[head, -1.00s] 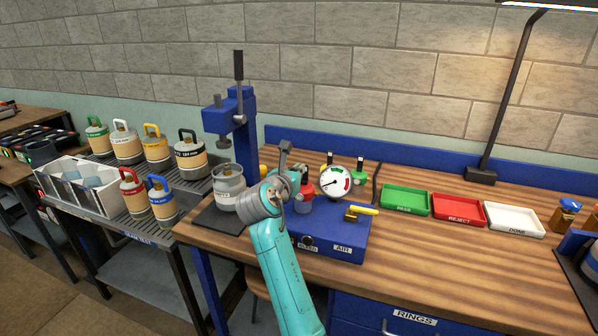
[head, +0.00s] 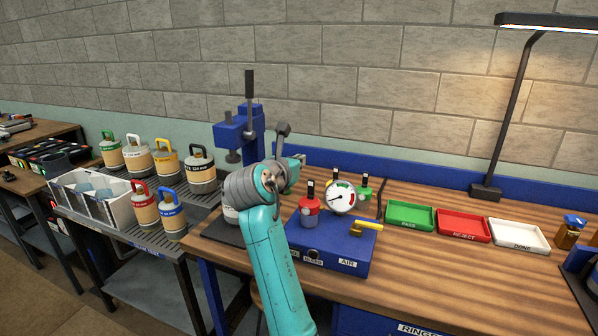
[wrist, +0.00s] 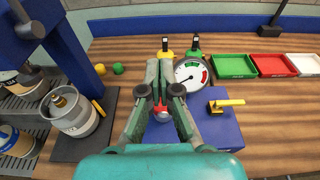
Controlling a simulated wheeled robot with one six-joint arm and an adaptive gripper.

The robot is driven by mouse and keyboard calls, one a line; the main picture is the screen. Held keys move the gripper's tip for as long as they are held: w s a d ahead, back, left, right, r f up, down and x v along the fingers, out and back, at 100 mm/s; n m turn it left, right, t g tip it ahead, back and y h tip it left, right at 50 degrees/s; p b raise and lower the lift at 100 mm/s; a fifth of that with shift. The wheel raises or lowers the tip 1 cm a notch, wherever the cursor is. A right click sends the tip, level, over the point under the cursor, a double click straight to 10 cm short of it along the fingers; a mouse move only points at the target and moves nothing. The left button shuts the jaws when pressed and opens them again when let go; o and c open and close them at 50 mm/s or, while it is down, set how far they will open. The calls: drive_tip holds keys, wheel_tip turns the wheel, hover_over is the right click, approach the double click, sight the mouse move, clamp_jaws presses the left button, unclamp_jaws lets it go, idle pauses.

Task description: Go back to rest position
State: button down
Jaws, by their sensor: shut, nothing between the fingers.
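My gripper (wrist: 160,75) is shut and empty in the wrist view, above the blue air box (wrist: 214,125) with its round gauge (wrist: 190,74) and yellow lever (wrist: 226,104). In the head view my arm's wrist joint hides most of the gripper. The arm is bent in front of the blue press (head: 238,130), left of the box (head: 330,245). A grey cylinder (wrist: 74,112) stands on a dark mat beside the box; in the head view my arm mostly covers it. The red fitting (head: 309,207) on the box shows clearly in the head view.
Green PASS (head: 409,215), red REJECT (head: 463,226) and white DONE (head: 518,235) trays line the bench's right. A lamp post (head: 505,120) stands behind them. Several labelled cylinders and a white divided bin (head: 115,214) stand on the left rack. The bench in front of the trays is clear.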

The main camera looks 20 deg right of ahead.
idle(0.4)
